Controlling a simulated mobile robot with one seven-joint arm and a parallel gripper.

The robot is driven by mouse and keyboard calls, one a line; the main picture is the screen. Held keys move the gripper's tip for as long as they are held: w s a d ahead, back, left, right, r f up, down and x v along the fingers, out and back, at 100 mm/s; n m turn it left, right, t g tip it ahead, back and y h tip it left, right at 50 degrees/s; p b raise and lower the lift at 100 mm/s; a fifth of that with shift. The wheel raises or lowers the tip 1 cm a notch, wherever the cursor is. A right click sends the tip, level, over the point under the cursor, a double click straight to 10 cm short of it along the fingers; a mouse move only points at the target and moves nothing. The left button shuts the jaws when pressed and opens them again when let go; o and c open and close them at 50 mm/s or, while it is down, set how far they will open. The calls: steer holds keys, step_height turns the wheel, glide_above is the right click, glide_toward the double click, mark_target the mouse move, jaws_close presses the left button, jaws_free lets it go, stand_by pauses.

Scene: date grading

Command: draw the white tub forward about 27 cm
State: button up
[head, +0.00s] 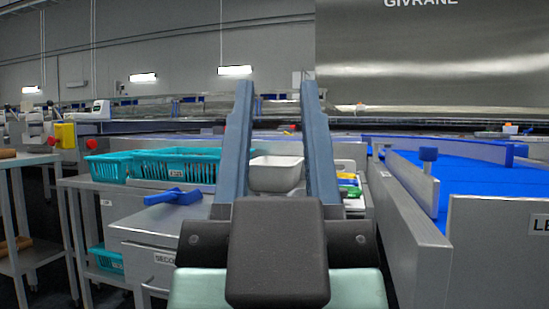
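The white tub (276,173) stands ahead of me on a surface in the middle of the head view, between the teal baskets and a small group of coloured items. My gripper (276,92) shows in front of it, with two long blue-grey fingers pointing up and spread wide apart. The gripper is open, with nothing held between the fingers. The tub shows through the gap between the fingers and lies beyond them. The left finger stands before the tub's left edge. The tub's underside and the surface beneath it are mostly hidden by my gripper.
Teal baskets (176,166) sit left of the tub. A blue scoop (174,196) lies on a steel cabinet at the near left. Green and yellow items (349,191) lie just right of the tub. A blue conveyor (480,178) with steel side walls (408,215) runs along the right.

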step_height(320, 180, up, 52)
steer(key=p, duration=5.1)
steer(key=shift+r, duration=0.1)
